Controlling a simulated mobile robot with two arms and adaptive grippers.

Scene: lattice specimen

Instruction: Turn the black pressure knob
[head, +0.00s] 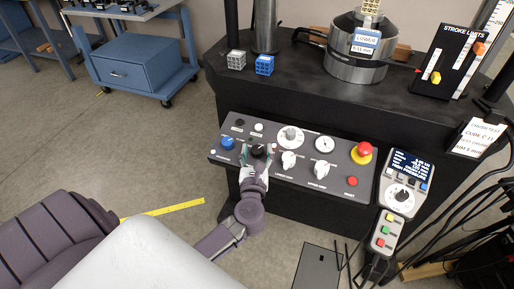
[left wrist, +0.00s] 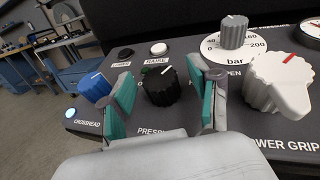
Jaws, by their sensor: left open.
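The black pressure knob (left wrist: 161,88) stands on the sloped control panel, with a light pointer line on its top. In the head view the knob (head: 257,150) is partly hidden by my left gripper. My left gripper (left wrist: 163,95) is open, with one teal-padded finger on each side of the knob. I cannot tell whether either finger touches it. In the head view my left gripper (head: 257,158) reaches the panel from below. My right gripper is not in view.
A blue knob (left wrist: 95,86) is close left of the fingers. A white grip knob (left wrist: 279,84) and a grey knob on a bar dial (left wrist: 234,32) are at right. The panel (head: 320,188) also carries a red emergency button (head: 363,150). A handset (head: 402,196) hangs further right.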

